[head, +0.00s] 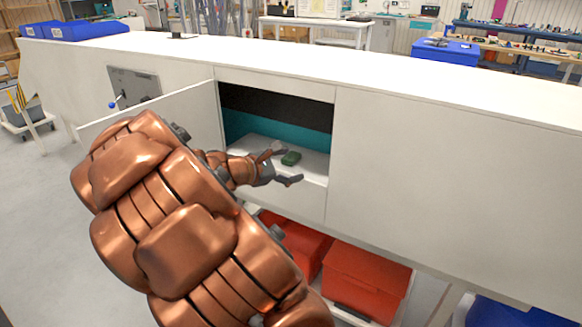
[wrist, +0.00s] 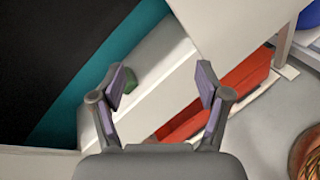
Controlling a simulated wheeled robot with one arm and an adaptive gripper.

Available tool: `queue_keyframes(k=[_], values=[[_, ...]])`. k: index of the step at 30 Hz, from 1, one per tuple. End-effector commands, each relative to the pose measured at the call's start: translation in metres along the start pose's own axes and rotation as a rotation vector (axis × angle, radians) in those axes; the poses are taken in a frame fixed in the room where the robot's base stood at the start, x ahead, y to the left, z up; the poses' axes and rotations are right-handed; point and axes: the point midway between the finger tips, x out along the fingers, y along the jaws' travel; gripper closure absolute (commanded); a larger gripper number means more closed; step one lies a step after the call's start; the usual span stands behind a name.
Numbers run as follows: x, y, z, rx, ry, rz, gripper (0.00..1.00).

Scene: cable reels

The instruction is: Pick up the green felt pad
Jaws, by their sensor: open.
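The green felt pad (head: 291,158) lies on the white floor of an open cabinet compartment (head: 310,166), near its front. In the wrist view the green felt pad (wrist: 130,80) shows just beyond the left fingertip, which hides part of it. In the wrist view my gripper (wrist: 162,84) is open and empty, with the pad nearer the left finger. I see no contact with the pad.
The cabinet door (head: 160,115) stands open to the left of the compartment. A white panel (head: 430,175) closes off the right side. Red bins (head: 365,280) sit on a low shelf below. The white countertop (head: 300,65) runs above.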

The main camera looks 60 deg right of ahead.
Motion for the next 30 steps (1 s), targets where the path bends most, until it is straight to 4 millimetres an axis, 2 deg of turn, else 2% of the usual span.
queue_keyframes(k=[1,6,10,13,19,30], values=[[0.015,0.007,-0.017,-0.071,-0.019,0.039,0.24],[0.051,0.039,-0.064,-0.335,-0.063,0.175,0.24],[0.069,0.052,-0.099,-0.496,-0.07,0.25,0.24],[0.077,0.058,-0.119,-0.576,-0.07,0.289,0.24],[0.086,0.063,-0.134,-0.642,-0.07,0.318,0.24],[0.115,0.072,-0.133,-0.642,-0.069,0.316,0.24]])
